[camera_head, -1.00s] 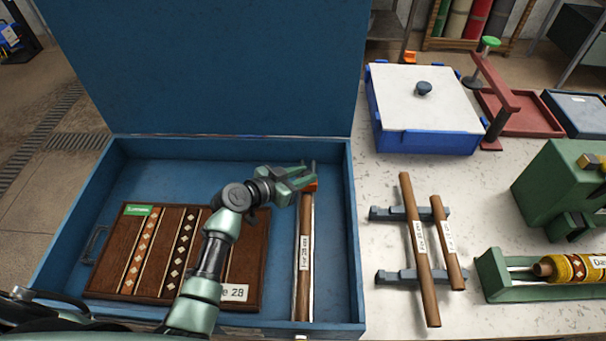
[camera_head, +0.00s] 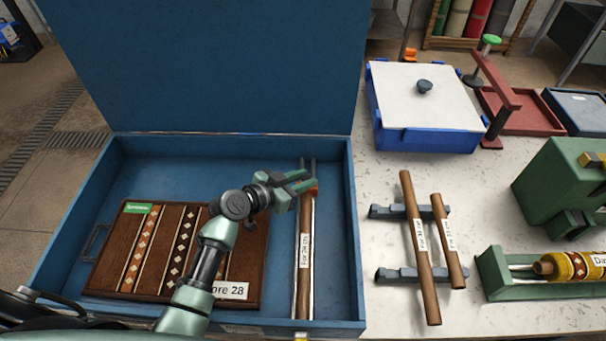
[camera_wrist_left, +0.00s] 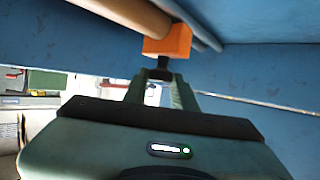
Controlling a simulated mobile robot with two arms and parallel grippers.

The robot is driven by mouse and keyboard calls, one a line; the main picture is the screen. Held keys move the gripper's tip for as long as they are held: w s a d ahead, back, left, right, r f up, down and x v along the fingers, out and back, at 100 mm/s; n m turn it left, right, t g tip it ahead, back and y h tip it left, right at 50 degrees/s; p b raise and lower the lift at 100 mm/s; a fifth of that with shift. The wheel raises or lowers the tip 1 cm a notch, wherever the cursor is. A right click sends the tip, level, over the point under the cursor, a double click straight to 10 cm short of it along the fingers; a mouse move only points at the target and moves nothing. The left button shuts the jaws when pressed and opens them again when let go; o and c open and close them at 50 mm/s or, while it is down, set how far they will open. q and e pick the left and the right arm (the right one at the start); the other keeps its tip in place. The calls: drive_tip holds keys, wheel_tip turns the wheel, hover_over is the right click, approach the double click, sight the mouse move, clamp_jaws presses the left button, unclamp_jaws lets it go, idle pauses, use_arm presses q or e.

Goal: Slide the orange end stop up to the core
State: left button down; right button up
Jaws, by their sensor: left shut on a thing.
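The orange end stop (camera_head: 314,188) sits at the far end of the labelled brown core (camera_head: 305,240), which lies on rails along the right side of the blue case. My left gripper (camera_head: 306,183) reaches in from the left, its fingers shut on the end stop and covering part of it. In the left wrist view the orange end stop (camera_wrist_left: 172,42) is in front of the fingertips (camera_wrist_left: 162,72), right at the end of the core (camera_wrist_left: 135,14). I cannot tell whether the two touch. My right gripper is not in view.
The blue case (camera_head: 352,240) has its lid raised at the back. A dark patterned board (camera_head: 112,265) lies left of the core, under my arm. Two brown rods (camera_head: 421,250) rest on grey supports to the right, near a blue box (camera_head: 430,142) and a green cradle (camera_head: 490,275).

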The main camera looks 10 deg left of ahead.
use_arm(q)
drive_tip(key=c, duration=1.1)
unclamp_jaws()
drive_tip(key=shift+w, duration=0.1)
drive_tip(key=shift+s+a, duration=0.25)
drive_tip(key=shift+s, duration=0.15)
drive_tip(key=b+v, duration=0.2)
drive_tip(key=v, duration=0.5)
drive_tip(key=shift+r, duration=0.1)
